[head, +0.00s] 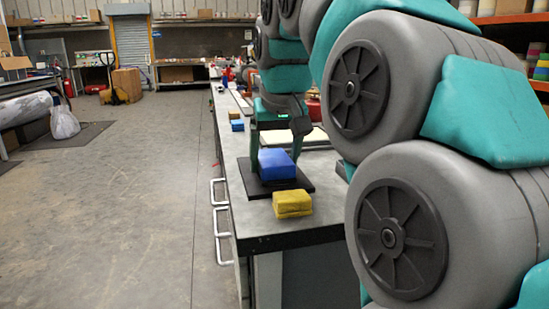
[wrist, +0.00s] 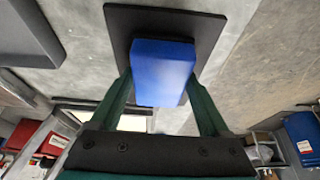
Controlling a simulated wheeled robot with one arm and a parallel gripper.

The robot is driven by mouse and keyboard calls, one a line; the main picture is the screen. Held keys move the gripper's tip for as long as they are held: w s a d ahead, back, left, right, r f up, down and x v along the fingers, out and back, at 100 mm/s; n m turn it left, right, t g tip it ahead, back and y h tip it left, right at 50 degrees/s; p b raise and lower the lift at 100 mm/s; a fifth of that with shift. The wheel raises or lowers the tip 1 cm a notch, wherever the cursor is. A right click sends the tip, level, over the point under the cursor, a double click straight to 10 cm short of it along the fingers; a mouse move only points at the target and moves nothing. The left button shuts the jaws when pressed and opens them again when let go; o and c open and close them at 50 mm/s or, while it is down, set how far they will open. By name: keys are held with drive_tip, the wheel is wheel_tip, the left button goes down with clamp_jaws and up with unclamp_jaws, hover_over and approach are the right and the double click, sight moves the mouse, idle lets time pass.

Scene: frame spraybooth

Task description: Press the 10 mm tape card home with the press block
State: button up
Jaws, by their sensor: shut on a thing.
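The blue press block (head: 277,164) is between the fingers of my gripper (head: 275,153), which is shut on it. In the wrist view, the green fingers of my gripper (wrist: 160,84) lie along both sides of the blue block (wrist: 162,62). The block is over a black square plate (head: 302,179) on the bench, which also shows in the wrist view (wrist: 122,24). I cannot tell whether the block touches the plate or hangs just above it. I see no tape card; the block and fingers hide part of the plate.
A yellow block (head: 292,204) sits at the plate's near edge, close to the bench's front end. Small yellow and blue blocks (head: 237,125) lie farther along the bench (head: 240,190). Bar handles (head: 218,192) stick out from its left side.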

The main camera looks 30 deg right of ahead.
idle(0.3)
drive_tip(key=shift+r+p, duration=1.5)
drive_tip(key=shift+r, duration=2)
